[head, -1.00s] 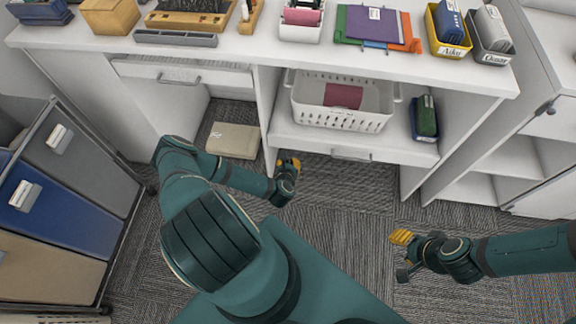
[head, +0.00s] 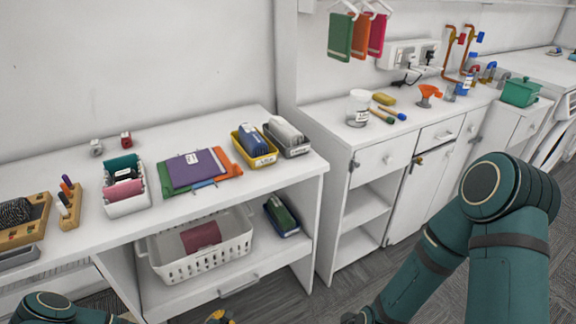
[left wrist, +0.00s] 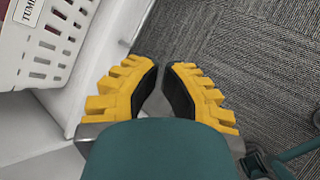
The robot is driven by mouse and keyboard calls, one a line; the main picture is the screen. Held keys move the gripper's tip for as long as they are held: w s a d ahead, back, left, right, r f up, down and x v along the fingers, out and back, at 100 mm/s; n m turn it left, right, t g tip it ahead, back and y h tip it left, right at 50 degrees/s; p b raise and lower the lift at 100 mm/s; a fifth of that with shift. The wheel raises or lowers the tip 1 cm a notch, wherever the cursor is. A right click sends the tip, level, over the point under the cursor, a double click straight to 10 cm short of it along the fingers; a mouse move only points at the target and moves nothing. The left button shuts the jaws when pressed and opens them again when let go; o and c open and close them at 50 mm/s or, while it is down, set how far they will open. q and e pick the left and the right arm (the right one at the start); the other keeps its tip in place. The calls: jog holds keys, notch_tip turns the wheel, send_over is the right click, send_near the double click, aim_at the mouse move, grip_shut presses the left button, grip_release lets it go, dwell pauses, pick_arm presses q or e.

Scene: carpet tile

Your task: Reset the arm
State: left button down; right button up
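My left gripper (left wrist: 162,75) shows in the left wrist view with yellow ribbed fingers and black pads. The fingers are apart, with nothing between them, over the carpet beside the white shelf unit. In the head view only a yellow bit of the left gripper (head: 219,317) shows at the bottom edge, and part of my left arm is at the lower left. My teal right arm reaches down from the right side of the head view. Its wrist is cut off at the bottom edge, and its fingers are hidden.
A white basket (head: 195,262) stands on the shelf under the counter (head: 265,180), and shows beside my left gripper in the left wrist view (left wrist: 38,45). Trays, folders and bins sit on the counter. A cabinet (head: 385,160) stands to the right. Grey carpet (head: 340,290) lies clear before it.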

pick_arm(q)
jog(key=s+d+r+m+g+h, duration=0.1)
jog(key=s+d+r+m+g, duration=0.3)
jog(key=m, duration=0.8)
jog(key=s+d+r+m+g+h, duration=0.1)
jog(key=s+d+r+m+g, duration=0.3)
jog(key=s+d+r+m, duration=0.2)
notch_tip(320, 180, up, 4)
jog(key=s+m, duration=0.2)
jog(key=m, duration=0.4)
jog(key=shift+d+r, duration=0.15)
